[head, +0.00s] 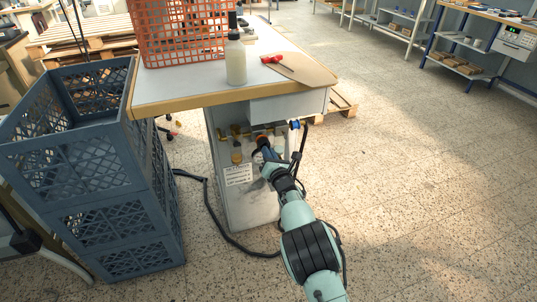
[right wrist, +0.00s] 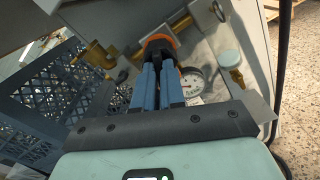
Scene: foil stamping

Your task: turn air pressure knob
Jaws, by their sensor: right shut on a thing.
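The air pressure knob (right wrist: 160,42) is black with an orange ring, on the pneumatic panel under the workbench. In the right wrist view my right gripper (right wrist: 157,62) has its two blue fingers closed around it. A round white pressure gauge (right wrist: 192,82) sits just right of the fingers. In the head view the orange part of the knob (head: 262,140) shows at the tip of my right gripper (head: 262,151), which partly covers it.
Brass fittings (right wrist: 92,54) sit beside the knob. The bench top (head: 190,88) overhangs the panel and carries an orange basket (head: 172,38) and a bottle (head: 235,62). Blue-grey crates (head: 105,190) stand at the left. A black hose (head: 212,215) lies on the floor. Floor at right is clear.

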